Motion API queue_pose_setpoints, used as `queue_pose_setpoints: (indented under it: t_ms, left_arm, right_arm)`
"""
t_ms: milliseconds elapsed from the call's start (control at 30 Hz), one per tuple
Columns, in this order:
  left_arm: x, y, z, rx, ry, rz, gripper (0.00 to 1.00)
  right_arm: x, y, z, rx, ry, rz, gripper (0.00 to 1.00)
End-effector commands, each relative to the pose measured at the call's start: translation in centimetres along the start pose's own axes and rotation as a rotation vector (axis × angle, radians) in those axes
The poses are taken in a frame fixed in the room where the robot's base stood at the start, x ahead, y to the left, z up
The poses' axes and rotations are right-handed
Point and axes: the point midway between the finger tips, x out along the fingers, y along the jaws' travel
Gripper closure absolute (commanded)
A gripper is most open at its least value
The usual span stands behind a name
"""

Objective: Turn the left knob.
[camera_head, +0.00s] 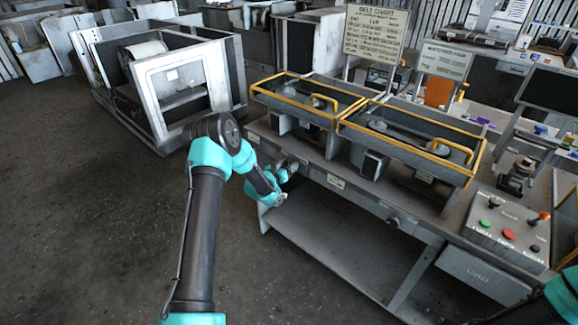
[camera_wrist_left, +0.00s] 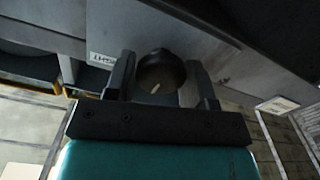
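The left knob is a dark round knob (camera_wrist_left: 161,73) on the grey front face of the bench, with a small pale mark on it. It sits between the two fingers of my left gripper (camera_wrist_left: 163,82) in the left wrist view. The fingers stand close on either side of it; I cannot tell whether they press on it. In the head view my left gripper (camera_head: 288,169) is at the bench front, left end, and largely hides the knob. Another knob (camera_head: 393,221) is farther right on the same front. Only part of my right arm shows at bottom right; its gripper is out of view.
Two yellow-railed trays (camera_head: 408,146) stand on the bench above the knobs. A control box (camera_head: 508,228) with coloured buttons and a lever is at the right. A lower shelf (camera_head: 330,250) lies under the bench front. The floor to the left is clear.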

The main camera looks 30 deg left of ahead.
Motion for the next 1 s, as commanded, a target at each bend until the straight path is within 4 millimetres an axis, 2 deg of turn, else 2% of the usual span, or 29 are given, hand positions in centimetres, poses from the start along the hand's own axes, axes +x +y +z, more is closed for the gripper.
queue_pose_setpoints:
  t_ms: [33,200,567,767,1000]
  left_arm:
    - [0.0,0.0,0.0,0.0,0.0,0.0,0.45]
    - [0.0,0.0,0.0,0.001,0.0,0.0,0.29]
    - [-0.4,-0.1,0.0,0.001,-0.001,-0.001,0.29]
    - [-2.6,-0.1,0.0,0.001,-0.001,-0.001,0.29]
    - [-7.1,-0.1,0.0,0.001,-0.002,-0.002,0.29]
  right_arm:
    - [0.0,0.0,0.0,0.0,0.0,0.0,0.57]
    - [0.0,0.0,0.0,0.0,0.0,0.0,0.57]
    - [0.0,0.0,0.0,0.0,0.0,0.0,0.57]
    - [0.0,0.0,0.0,0.0,0.0,0.0,0.57]
    - [0.0,0.0,0.0,0.0,0.0,0.0,0.57]
